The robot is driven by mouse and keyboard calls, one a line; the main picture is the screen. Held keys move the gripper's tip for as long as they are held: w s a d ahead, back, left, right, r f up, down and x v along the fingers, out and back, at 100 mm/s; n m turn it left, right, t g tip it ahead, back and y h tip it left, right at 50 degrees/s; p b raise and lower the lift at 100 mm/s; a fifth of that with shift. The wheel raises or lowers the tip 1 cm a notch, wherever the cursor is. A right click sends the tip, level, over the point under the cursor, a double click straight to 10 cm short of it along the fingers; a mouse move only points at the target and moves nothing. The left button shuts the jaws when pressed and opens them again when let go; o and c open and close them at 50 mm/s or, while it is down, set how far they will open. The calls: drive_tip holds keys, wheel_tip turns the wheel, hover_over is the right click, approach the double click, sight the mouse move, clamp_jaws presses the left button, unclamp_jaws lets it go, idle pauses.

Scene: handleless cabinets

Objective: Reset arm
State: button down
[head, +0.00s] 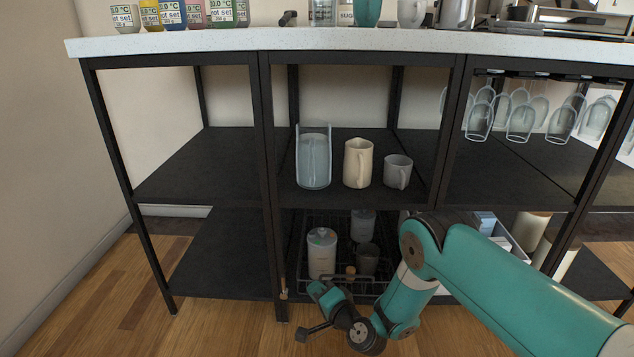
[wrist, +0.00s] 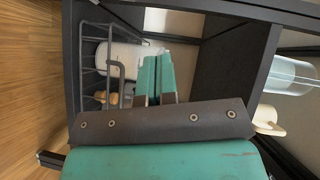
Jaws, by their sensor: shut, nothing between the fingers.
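My gripper (head: 317,288) is low in front of the middle cabinet bay, just before the wire basket on the bottom shelf. In the wrist view its two teal fingers (wrist: 156,72) lie side by side, shut, with nothing held. My teal arm (head: 520,285) reaches in from the lower right of the head view and bends at an elbow in front of the bottom shelf. The wrist view is turned sideways.
The wire basket (head: 375,282) holds a white canister (head: 321,252) and other containers. A glass pitcher (head: 313,160), cream jug (head: 358,163) and grey mug (head: 398,171) stand on the shelf above. Glasses (head: 520,121) hang at right. The left bay's shelves (head: 205,165) are empty.

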drive_tip(key=a+r+n+g+y+p, duration=0.1)
drive_tip(key=a+r+n+g, duration=0.15)
drive_tip(key=r, duration=0.55)
drive_tip(key=a+r+n+g+y, duration=0.1)
drive_tip(key=r+n+g, duration=0.15)
drive_tip(key=r, duration=0.55)
drive_tip(key=s+d+r+n+g+h+p, duration=0.1)
drive_tip(key=s+r+n+g, duration=0.15)
drive_tip(key=r, duration=0.35)
drive_tip(key=s+d+r+n+g, duration=0.1)
drive_tip(key=s+r+n, duration=0.1)
drive_tip(key=s+r, duration=0.3)
drive_tip(key=s+d+r+n+g+h+p, duration=0.15)
drive_tip(key=s+d+r, duration=0.3)
drive_tip(key=s, duration=0.45)
drive_tip(key=s+d+r+n+g+h, duration=0.2)
drive_tip(key=s+d+r+h, duration=0.15)
drive_tip(key=s+d, duration=0.4)
drive_tip(key=s+d+r+n+g+h+p, duration=0.15)
drive_tip(key=s+d+r, duration=0.3)
drive_tip(key=s, duration=0.55)
wheel_tip(320, 180, up, 38)
drive_tip(key=p, duration=3.7)
drive_tip(key=shift+w+a+r+n, duration=0.2)
drive_tip(key=shift+w+n, duration=0.05)
drive_tip(key=shift+n, duration=0.1)
